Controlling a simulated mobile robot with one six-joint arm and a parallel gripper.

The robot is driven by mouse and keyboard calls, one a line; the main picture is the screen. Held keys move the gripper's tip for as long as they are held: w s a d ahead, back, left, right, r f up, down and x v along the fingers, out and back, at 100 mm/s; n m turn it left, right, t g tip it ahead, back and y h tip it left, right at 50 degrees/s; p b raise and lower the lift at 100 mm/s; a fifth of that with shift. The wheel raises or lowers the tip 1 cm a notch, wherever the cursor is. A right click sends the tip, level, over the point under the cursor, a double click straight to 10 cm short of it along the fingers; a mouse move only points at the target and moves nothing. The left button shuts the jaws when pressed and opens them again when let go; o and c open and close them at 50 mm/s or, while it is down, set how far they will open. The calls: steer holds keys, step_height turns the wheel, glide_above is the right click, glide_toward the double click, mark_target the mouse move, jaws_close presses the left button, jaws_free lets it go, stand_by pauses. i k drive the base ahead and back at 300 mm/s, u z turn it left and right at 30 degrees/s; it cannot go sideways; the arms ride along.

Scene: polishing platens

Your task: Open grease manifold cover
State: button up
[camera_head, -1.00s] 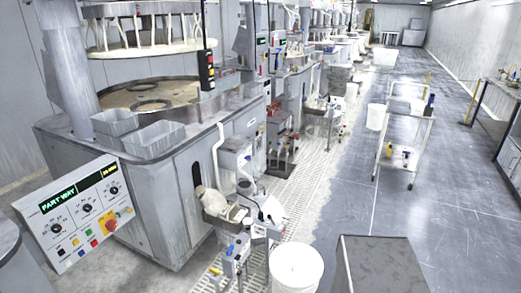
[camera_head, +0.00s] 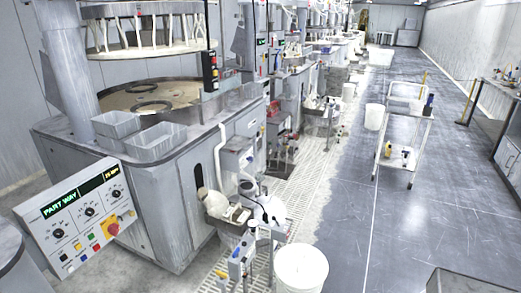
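I cannot pick out a grease manifold or its cover with certainty. The nearest polishing machine (camera_head: 160,195) fills the left side, with a round platen (camera_head: 165,93) on top. At its front right corner stand small fittings, among them a grey post with blue parts (camera_head: 240,262) and a white rounded unit (camera_head: 268,208). They are too small to tell whether one is the cover, or whether it is open or shut. My gripper is not in view.
A tilted control panel (camera_head: 82,220) reads "PART WAY". A white bucket (camera_head: 301,270) stands beside the white floor grating. A white cart (camera_head: 408,140) with bottles stands to the right. A grey boxy shape (camera_head: 465,283) cuts the bottom right edge.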

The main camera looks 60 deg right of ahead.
mark_target(239, 143)
steer(key=z, duration=0.2)
steer(key=k, duration=0.2)
steer(key=z, duration=1.75)
steer(key=k, duration=1.3)
steer(key=u, duration=0.25)
steer(key=i, duration=1.8)
steer(key=u, duration=0.05)
